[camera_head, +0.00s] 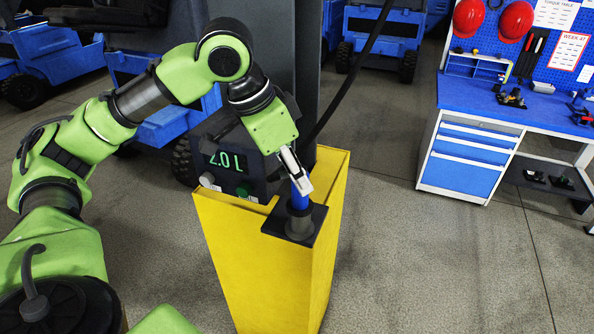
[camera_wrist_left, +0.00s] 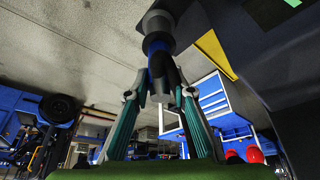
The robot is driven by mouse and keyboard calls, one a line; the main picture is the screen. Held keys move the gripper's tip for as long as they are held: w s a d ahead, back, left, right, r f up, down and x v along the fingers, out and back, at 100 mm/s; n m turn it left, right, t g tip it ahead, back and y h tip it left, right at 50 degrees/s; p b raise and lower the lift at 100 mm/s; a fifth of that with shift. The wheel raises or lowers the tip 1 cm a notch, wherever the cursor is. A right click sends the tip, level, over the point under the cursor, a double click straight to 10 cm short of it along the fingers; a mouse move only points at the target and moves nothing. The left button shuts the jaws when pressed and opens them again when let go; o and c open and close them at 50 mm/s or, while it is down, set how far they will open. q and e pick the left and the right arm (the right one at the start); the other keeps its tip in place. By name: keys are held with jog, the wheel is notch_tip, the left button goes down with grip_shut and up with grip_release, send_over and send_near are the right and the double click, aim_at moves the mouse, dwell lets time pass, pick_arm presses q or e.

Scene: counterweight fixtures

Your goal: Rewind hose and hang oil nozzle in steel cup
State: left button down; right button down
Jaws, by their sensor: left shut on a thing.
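The oil nozzle (camera_head: 299,199) has a blue body and points down at the grey steel cup (camera_head: 299,226). The cup sits on a black plate (camera_head: 272,228) at the right of the yellow cabinet's top. My left gripper (camera_head: 298,176) is shut on the nozzle just above the cup. The nozzle's lower end is at the cup's mouth; how deep it sits is hidden. In the left wrist view the blue nozzle (camera_wrist_left: 156,64) shows between the fingers, with the dark grey cup (camera_wrist_left: 157,24) beyond it. My right gripper is not in view.
The yellow cabinet (camera_head: 240,260) carries a panel reading 2.0 L (camera_head: 226,161). A black hose (camera_head: 350,82) rises behind the gripper to the upper right. A dark column (camera_head: 290,60) stands behind. A blue workbench (camera_head: 470,150) stands at right; floor between is clear.

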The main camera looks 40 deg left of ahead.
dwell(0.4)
pick_arm(q)
jog(key=shift+f+p, duration=0.1)
jog(key=shift+p, duration=0.25)
jog(key=shift+s, duration=0.1)
jog(key=shift+f, duration=0.15)
jog(key=c, duration=1.7)
grip_release()
